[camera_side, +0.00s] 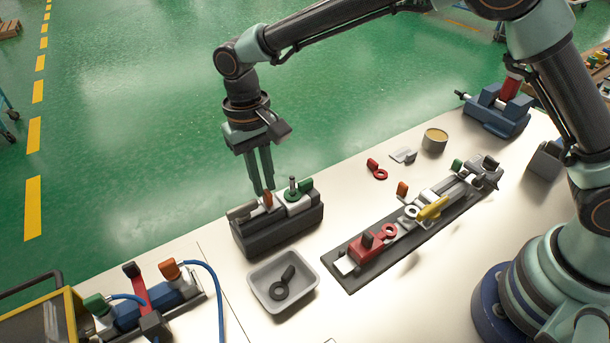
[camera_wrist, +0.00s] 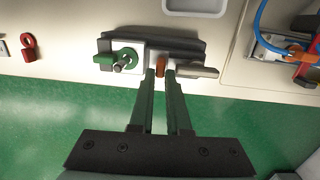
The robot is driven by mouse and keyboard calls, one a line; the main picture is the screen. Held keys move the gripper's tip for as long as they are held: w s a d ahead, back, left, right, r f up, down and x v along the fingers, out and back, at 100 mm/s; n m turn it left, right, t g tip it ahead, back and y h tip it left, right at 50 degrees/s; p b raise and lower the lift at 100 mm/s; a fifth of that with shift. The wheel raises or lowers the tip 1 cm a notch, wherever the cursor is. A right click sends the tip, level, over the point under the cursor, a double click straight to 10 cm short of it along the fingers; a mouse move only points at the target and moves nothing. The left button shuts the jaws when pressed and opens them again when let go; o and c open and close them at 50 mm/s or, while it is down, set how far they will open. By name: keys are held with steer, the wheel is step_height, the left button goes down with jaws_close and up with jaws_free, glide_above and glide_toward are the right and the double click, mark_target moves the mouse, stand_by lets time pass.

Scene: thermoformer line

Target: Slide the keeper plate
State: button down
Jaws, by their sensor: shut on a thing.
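A dark block (camera_side: 278,236) stands on the bench in the side view, with a pale plate on top. The block also shows at the top of the wrist view (camera_wrist: 190,44). An orange tab (camera_side: 267,200) stands up from its middle; I take it for the keeper plate's handle. My gripper (camera_side: 262,189) points down, shut on this tab, which shows between the fingertips in the wrist view (camera_wrist: 166,72). A green ring piece (camera_side: 305,186) sits around an upright metal pin (camera_side: 292,184) beside it. A grey-beige lever (camera_side: 241,210) lies at the other end. The fingers partly hide the plate.
A grey tray (camera_side: 282,283) with a dark ring-shaped piece is in front of the block. A long fixture with red and yellow parts (camera_side: 367,247) lies to the right. A fixture with blue hoses (camera_side: 150,302) is at lower left. A red tag (camera_side: 377,169) lies loose.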

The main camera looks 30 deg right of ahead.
steer(key=shift+d, duration=1.15)
steer(key=c, duration=0.8)
jaws_free()
steer(key=shift+d, duration=0.1)
step_height(320, 180, up, 12)
steer(key=w, duration=0.1)
steer(key=s+d+r+t+y, duration=0.1)
steer(key=s+d+r+t, duration=0.15)
steer(key=d, duration=0.35)
steer(key=s+d+r+t, duration=0.1)
steer(key=s+d+r, duration=0.15)
steer(key=d, duration=0.45)
steer(key=s+d+f+t, duration=0.3)
steer(key=s+d, duration=0.5)
steer(key=d, duration=0.2)
steer(key=shift+s, duration=0.35)
